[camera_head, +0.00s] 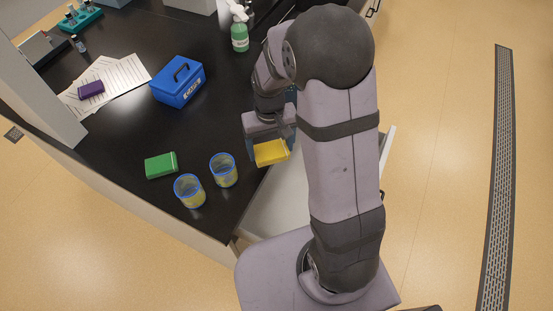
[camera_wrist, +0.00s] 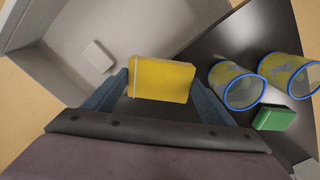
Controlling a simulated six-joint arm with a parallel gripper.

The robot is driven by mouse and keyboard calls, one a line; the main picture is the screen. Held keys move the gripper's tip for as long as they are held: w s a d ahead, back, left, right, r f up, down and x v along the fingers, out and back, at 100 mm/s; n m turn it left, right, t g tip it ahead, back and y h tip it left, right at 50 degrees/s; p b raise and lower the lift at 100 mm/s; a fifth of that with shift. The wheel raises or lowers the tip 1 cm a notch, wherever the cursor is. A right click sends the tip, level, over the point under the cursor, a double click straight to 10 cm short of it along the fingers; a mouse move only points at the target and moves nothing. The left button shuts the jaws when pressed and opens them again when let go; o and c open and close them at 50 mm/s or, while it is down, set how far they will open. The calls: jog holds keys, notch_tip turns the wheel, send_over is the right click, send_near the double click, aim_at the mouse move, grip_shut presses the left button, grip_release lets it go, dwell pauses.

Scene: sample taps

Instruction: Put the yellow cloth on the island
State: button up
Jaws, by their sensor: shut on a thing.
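The yellow cloth (camera_head: 271,152) is a folded, block-like piece. It also shows in the wrist view (camera_wrist: 161,79), lying between the two blue fingers. My gripper (camera_head: 270,141) is shut on it and holds it above the near right edge of the black worktop (camera_head: 125,118), which appears to be the island. In the wrist view my gripper (camera_wrist: 162,88) has an open grey drawer (camera_wrist: 40,60) on the left and the worktop on the right. Whether the cloth touches the worktop cannot be told.
Two blue-rimmed beakers (camera_head: 223,170) (camera_head: 189,191) stand left of the cloth, with a green folded piece (camera_head: 161,165) beyond. A small white block (camera_wrist: 97,56) sits in the drawer.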

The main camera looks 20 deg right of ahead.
jog(key=s+a+f+m+p, duration=0.1)
jog(key=s+f+m+p, duration=0.15)
jog(key=s, duration=0.35)
jog(key=s+a+f+m+p, duration=0.1)
jog(key=s+f+m+p, duration=0.2)
jog(key=s, duration=0.4)
jog(key=s+d+f+m+b, duration=0.2)
jog(key=s+f+m, duration=0.1)
jog(key=f, duration=0.4)
jog(key=shift+d+f+b, duration=0.35)
jog(key=shift+d+f, duration=0.05)
jog(key=shift+f, duration=0.1)
notch_tip(320, 180, down, 5)
jog(key=b, duration=0.4)
jog(key=shift+r, duration=0.2)
jog(key=shift+f, duration=0.4)
jog(key=shift+f+p, duration=0.7)
jog(key=shift+f, duration=1.3)
